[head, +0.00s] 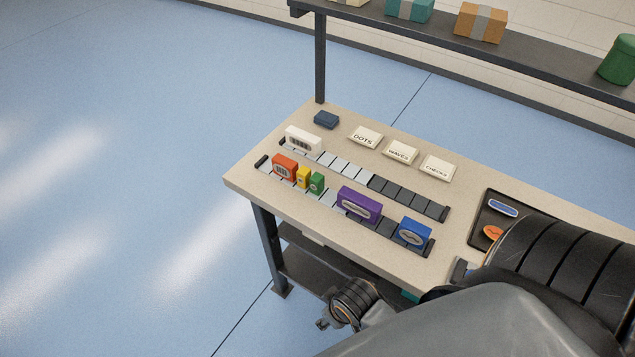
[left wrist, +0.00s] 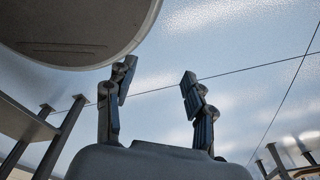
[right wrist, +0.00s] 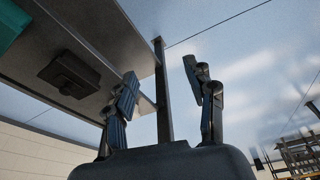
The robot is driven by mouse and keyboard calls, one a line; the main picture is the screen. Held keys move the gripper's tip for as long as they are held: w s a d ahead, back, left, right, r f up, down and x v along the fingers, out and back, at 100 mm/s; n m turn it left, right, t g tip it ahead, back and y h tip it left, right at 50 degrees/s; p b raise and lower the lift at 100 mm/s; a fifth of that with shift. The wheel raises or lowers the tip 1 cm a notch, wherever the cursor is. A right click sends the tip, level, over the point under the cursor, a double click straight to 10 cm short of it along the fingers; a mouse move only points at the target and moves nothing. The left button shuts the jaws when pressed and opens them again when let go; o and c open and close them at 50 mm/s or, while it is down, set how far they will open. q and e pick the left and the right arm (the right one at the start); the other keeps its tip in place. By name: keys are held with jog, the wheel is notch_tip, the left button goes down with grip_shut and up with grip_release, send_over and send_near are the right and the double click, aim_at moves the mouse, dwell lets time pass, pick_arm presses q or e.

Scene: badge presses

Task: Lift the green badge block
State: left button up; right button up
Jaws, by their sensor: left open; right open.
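The green badge block (head: 317,183) is small and stands upright on the front slotted rail (head: 328,198) of the table in the head view. A yellow block (head: 303,177) stands close on its left. Empty slots lie on its right, before a wide purple block (head: 359,205). My left gripper (left wrist: 157,78) is open and empty in the left wrist view, with floor beyond its fingers. My right gripper (right wrist: 160,75) is open and empty in the right wrist view, near a table leg. Neither gripper is at the green block.
An orange-red block (head: 284,167) and a blue block (head: 414,233) share the front rail. A white block (head: 303,139) sits on the rear rail. Labelled cream pads (head: 400,152) and a dark blue block (head: 326,120) lie behind. A dark tray (head: 480,222) is at right, partly hidden by my arm.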

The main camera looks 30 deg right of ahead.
notch_tip(320, 180, up, 6)
jog(key=w, duration=0.1)
notch_tip(320, 180, up, 24)
jog(key=n+t+y, duration=0.1)
jog(key=n+y, duration=0.1)
send_over(318, 177)
jog(key=s+d, duration=0.1)
jog(key=s, duration=0.3)
jog(key=x, duration=0.5)
jog(key=p+x, duration=0.1)
jog(key=x, duration=0.1)
jog(key=shift+w+d+f, duration=0.1)
jog(key=shift+d+f, duration=0.1)
jog(key=shift+d, duration=0.1)
jog(key=x, duration=0.1)
jog(key=p+x, duration=0.1)
jog(key=x, duration=0.2)
jog(key=shift+w+d+f, duration=0.1)
jog(key=shift+d+f, duration=0.1)
jog(key=shift+f, duration=0.2)
jog(key=shift+w+f+n, duration=0.15)
jog(key=shift+f+n, duration=0.15)
jog(key=shift+f, duration=0.05)
pick_arm(q)
jog(key=shift+s+d+r, duration=0.35)
jog(key=shift+s+r, duration=0.1)
jog(key=shift+r, duration=0.15)
jog(key=shift+s+d+r, duration=0.3)
jog(key=shift+s+r, duration=0.15)
jog(key=shift+r, duration=0.1)
